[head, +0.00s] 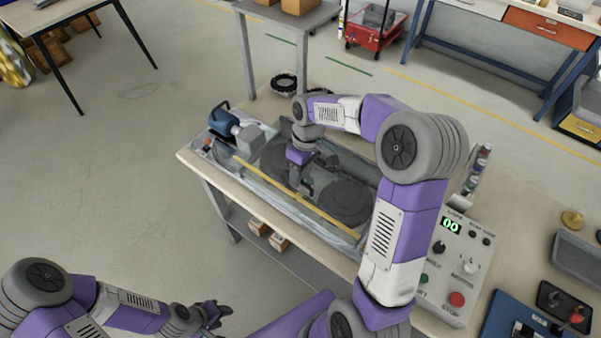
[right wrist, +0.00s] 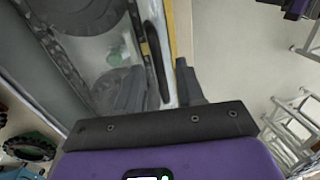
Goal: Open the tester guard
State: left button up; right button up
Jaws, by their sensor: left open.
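The tester guard (head: 262,190) is a clear cover with a yellow front edge (head: 325,213), lying down over the tester's dark wheels and belt. In the right wrist view its black handle (right wrist: 154,68) stands beside the yellow strip. My right gripper (head: 304,186) is over the middle of the guard. In the right wrist view the fingers of my right gripper (right wrist: 160,84) are apart, with the handle showing between them; I cannot tell whether they touch it. My left gripper (head: 220,313) is open and empty, low at the front, away from the bench.
A control panel (head: 452,262) with a lit display, knobs and a red button stands right of the tester. A blue motor (head: 223,119) sits at its left end. A grey tray (head: 578,256) and a blue fixture (head: 508,318) are further right. Floor left of the bench is clear.

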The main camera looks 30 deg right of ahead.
grip_shut()
